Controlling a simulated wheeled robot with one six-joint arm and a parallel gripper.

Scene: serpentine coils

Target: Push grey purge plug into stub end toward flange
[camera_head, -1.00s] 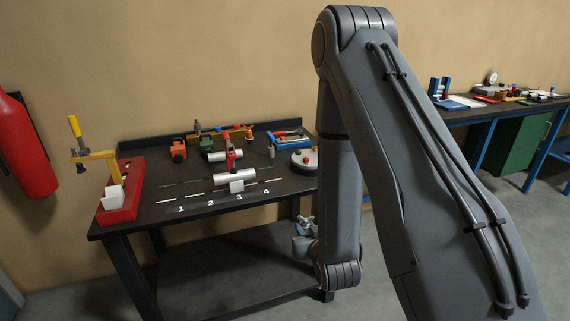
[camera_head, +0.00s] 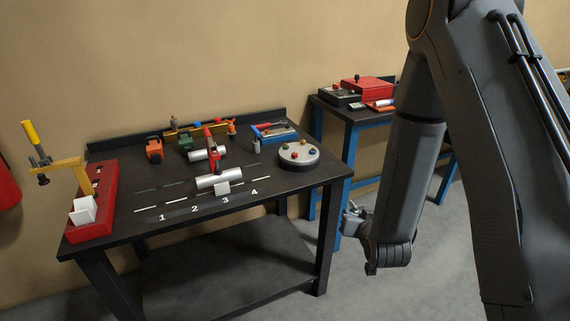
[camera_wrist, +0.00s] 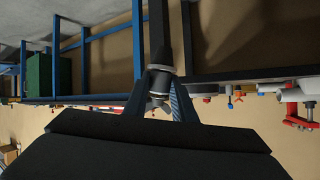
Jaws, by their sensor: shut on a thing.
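My gripper (camera_head: 352,217) hangs low at the right of the near bench in the head view, apart from it. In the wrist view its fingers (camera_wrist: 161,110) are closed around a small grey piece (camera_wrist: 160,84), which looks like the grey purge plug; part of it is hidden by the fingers. I cannot tell which one is the stub end; no flange is clearly visible.
The black bench (camera_head: 150,234) has a red rack (camera_head: 103,190) with a yellow lever at left and a round grey disc (camera_head: 299,155) with coloured knobs at right. A blue-legged bench (camera_head: 345,116) stands behind. Floor is free between bench and arm.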

